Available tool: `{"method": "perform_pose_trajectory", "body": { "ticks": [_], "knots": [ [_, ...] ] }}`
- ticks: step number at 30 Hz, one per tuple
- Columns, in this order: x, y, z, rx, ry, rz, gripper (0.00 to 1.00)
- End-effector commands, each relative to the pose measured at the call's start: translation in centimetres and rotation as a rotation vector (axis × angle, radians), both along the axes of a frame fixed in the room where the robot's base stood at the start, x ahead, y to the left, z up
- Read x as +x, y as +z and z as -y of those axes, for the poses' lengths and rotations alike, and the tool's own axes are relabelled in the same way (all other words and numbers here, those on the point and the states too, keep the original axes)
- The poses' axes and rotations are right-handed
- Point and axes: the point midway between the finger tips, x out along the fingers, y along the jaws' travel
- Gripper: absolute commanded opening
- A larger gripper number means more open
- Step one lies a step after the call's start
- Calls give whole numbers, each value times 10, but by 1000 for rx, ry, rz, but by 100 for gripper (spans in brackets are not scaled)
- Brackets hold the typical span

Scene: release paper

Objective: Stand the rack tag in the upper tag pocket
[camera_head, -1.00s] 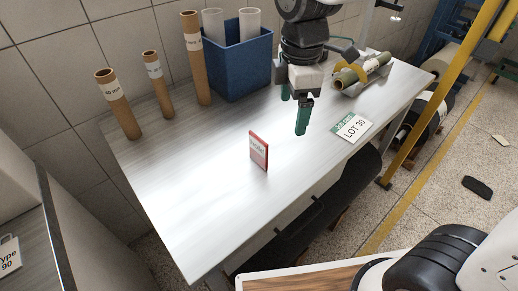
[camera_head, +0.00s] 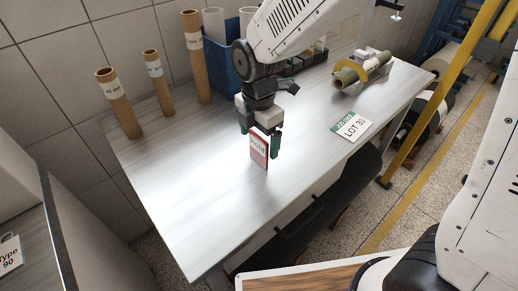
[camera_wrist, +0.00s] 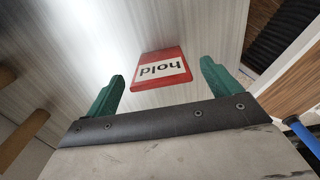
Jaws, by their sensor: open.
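A flat white card reading "LOT 30" (camera_head: 352,127) with a green strip lies to the right. I cannot make out an upper tag pocket in either view.
Several brown tubes (camera_head: 119,105) stand at the table's back left. A blue bin (camera_head: 222,70) with pale tubes is behind my arm. A roll on a yellow-ended holder (camera_head: 362,70) sits back right. A "Type 90" sign (camera_head: 10,256) is far left. The front-left tabletop (camera_head: 195,215) is clear.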

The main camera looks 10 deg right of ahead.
Motion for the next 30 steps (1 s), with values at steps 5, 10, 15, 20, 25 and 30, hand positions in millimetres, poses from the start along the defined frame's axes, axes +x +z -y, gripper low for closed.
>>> {"method": "perform_pose_trajectory", "body": {
  "ticks": [5,10,15,20,25,30],
  "knots": [
    [0,-1,0,1,0,1,89],
    [0,0,0,1,0,1,50],
    [0,0,0,1,0,1,38],
    [0,0,0,1,0,1,38],
    [0,7,0,1,0,2,38],
    [1,26,-1,2,0,3,38]
  ]
}}
